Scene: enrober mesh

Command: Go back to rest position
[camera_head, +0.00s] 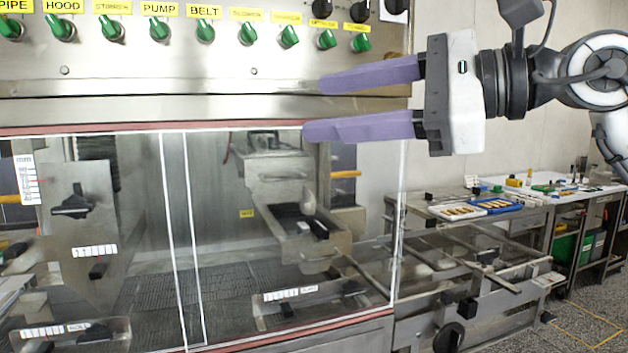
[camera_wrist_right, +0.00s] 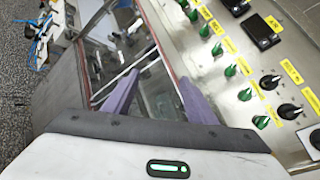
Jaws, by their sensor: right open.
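My right gripper (camera_head: 318,108) comes in from the right of the head view, level with the lower part of the control panel (camera_head: 230,80). Its two purple fingers are spread apart with nothing between them. They point left, in front of the panel's right end and the top edge of the clear hood (camera_head: 285,240). In the right wrist view the purple fingers (camera_wrist_right: 155,85) lie over the hood, with the row of green knobs to their right. I cannot tell whether a finger touches the machine. My left gripper is not in view.
Green knobs (camera_head: 157,30) under yellow labels line the panel, with black knobs (camera_head: 322,9) at its right end. A conveyor frame (camera_head: 480,280) extends right from the machine. Behind it, a side table (camera_head: 575,192) holds trays (camera_head: 490,205). Some floor (camera_head: 590,325) is clear at lower right.

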